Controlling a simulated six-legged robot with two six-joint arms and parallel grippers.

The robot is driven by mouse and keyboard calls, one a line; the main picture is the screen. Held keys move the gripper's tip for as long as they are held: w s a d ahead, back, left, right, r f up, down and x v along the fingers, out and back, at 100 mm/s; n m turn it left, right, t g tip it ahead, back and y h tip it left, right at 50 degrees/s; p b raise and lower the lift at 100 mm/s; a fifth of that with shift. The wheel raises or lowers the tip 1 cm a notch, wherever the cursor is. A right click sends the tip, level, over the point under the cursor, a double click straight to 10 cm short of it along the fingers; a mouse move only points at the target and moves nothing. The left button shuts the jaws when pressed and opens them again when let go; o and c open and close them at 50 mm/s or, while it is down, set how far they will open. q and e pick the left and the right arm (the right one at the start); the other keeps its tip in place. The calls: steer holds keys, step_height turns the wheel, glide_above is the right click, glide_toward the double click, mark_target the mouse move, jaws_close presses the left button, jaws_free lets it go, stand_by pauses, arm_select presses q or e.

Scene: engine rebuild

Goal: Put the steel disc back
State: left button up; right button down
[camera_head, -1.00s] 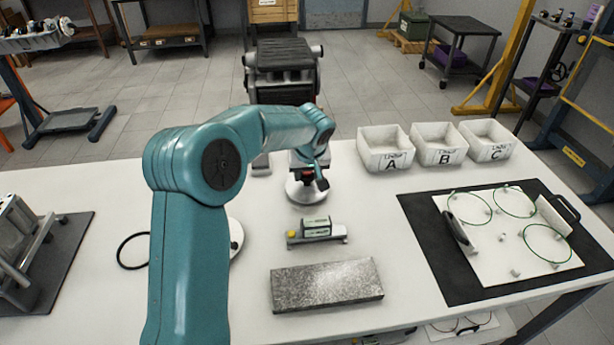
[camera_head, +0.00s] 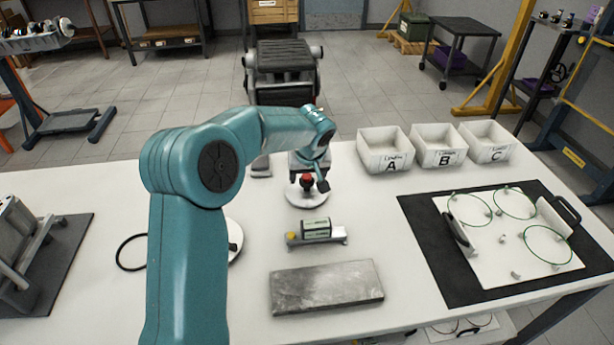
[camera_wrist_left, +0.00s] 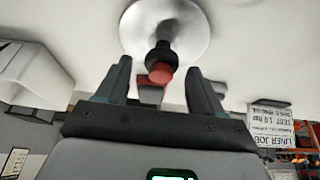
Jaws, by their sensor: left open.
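The steel disc (camera_head: 306,199) lies on the white table beyond the small block, with a dark stem and red knob (camera_head: 307,180) on top. In the left wrist view the disc (camera_wrist_left: 190,30) is at the top, its red knob (camera_wrist_left: 160,74) pointing toward my jaws. My left gripper (camera_head: 309,181) is at the knob, above the disc. In the left wrist view the fingers of this gripper (camera_wrist_left: 158,70) are spread, one each side of the knob, with gaps visible. My right gripper is not in view.
Another round disc (camera_head: 235,238) is partly hidden by my left arm. White bins A (camera_head: 386,161), B and C stand at the back right. A black mat (camera_head: 425,240) carries a white board.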

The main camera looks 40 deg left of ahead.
arm_select(q)
steer(key=v, duration=1)
steer(key=shift+s+d+r, duration=0.15)
steer(key=shift+d+r, duration=0.05)
steer(key=shift+r, duration=0.1)
